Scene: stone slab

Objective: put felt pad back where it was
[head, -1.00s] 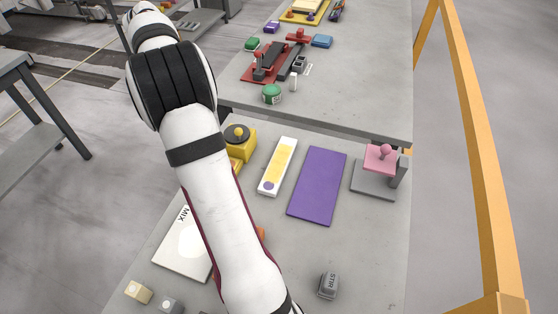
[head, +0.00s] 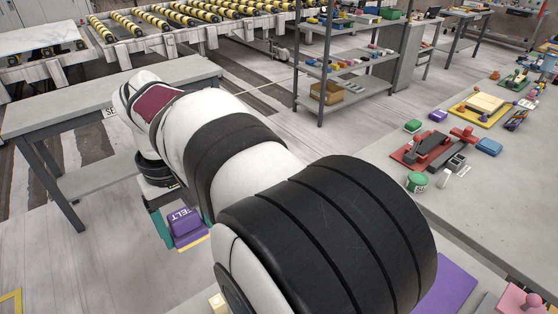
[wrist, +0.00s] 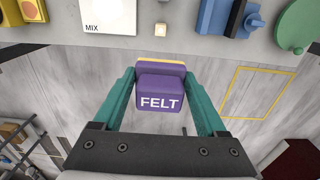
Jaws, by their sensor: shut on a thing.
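The felt pad (wrist: 160,92) is a purple block marked FELT with a yellow layer on its far side. In the wrist view it sits between the two teal fingers of my gripper (wrist: 160,76), which is shut on it. In the head view the felt pad (head: 187,228) hangs over the floor, left of the slab, below my wrist. The slab's near edge (wrist: 215,48) is ahead of the pad in the wrist view.
On the slab are a white MIX card (wrist: 108,18), a small cream block (wrist: 160,30), blue parts (wrist: 215,18) and a green disc (wrist: 297,25). A grey table (head: 100,100) stands at left in the head view, a shelf rack (head: 350,65) behind. Open floor lies between.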

